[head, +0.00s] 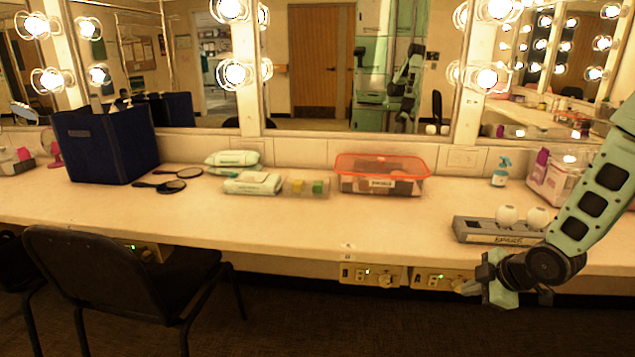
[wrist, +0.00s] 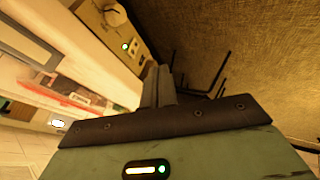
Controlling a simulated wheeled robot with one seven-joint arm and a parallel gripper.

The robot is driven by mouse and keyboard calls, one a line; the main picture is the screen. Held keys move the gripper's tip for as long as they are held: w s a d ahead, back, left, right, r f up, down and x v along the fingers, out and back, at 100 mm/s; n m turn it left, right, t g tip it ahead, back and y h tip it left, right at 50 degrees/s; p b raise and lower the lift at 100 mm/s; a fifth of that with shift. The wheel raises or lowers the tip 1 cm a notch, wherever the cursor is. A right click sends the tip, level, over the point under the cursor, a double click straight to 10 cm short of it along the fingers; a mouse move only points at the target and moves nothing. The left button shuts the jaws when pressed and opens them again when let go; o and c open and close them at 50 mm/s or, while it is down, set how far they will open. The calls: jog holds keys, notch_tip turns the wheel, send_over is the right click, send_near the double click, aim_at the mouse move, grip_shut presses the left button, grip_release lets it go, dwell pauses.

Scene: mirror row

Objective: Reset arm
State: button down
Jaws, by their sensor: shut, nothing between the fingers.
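My gripper (head: 472,287) is at the right in the head view, low in front of the counter's front edge. My green arm reaches down to it from the right. In the wrist view its two dark fingers (wrist: 158,86) are together with nothing between them. The fingertips are close to the right control panel (head: 432,279) under the counter edge; I cannot tell whether they touch it. A panel with a knob and green light (wrist: 122,32) also shows in the wrist view.
The counter (head: 300,225) holds a grey tray (head: 490,238) with two white balls, an orange-lidded bin (head: 381,186), wipes packs (head: 252,184), hand mirrors (head: 170,187), a blue box (head: 75,158) and a spray bottle (head: 500,178). A black chair (head: 115,262) stands at left. The floor below is open.

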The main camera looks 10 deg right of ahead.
jog(key=s+a+r+m+g+h+p, duration=0.1)
jog(key=s+a+r+m+g+p, duration=0.15)
jog(key=a+r, duration=0.55)
jog(key=s+a+r+m+g+p, duration=0.15)
jog(key=s+a+r, duration=0.35)
jog(key=a, duration=0.5)
jog(key=s+a+r+g+p, duration=0.1)
jog(key=s+a+r, duration=0.2)
jog(key=s, duration=0.3)
jog(key=s+a+r+m+g+p, duration=0.1)
jog(key=s+a+r, duration=0.2)
jog(key=s, duration=0.3)
jog(key=s+a+r+m+g+h+p, duration=0.1)
jog(key=s+a+r, duration=0.2)
jog(key=s, duration=0.3)
jog(key=shift+a+r, duration=0.35)
jog(key=shift+r, duration=0.2)
